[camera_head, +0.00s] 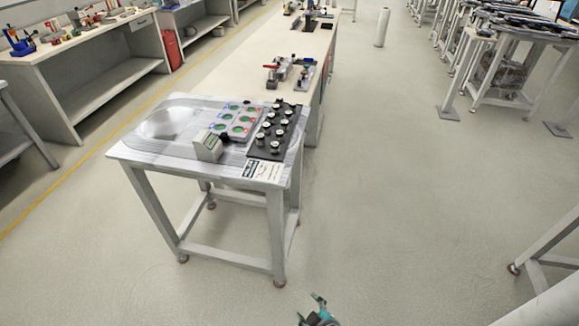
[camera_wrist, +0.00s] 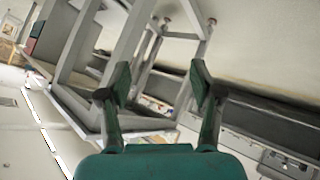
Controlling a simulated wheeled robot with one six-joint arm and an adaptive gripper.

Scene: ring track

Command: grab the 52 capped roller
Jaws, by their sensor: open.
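Several small capped rollers (camera_head: 275,131) stand in rows on a dark tray (camera_head: 257,154) at the right side of a grey table (camera_head: 225,170) in the head view. They are too small for me to read which one is 52. My gripper (camera_head: 318,312) shows at the bottom edge of the head view, well in front of the table and apart from it. In the wrist view my gripper (camera_wrist: 158,85) has its two green fingers spread with nothing between them. The wrist view is tilted and shows table legs beyond the fingers; no roller can be made out there.
A grey box-shaped device (camera_head: 207,147) and a panel with green circles (camera_head: 236,120) stand left of the tray. A long bench (camera_head: 255,60) adjoins the table behind. Open floor (camera_head: 400,200) lies to the right. More tables stand at the far right.

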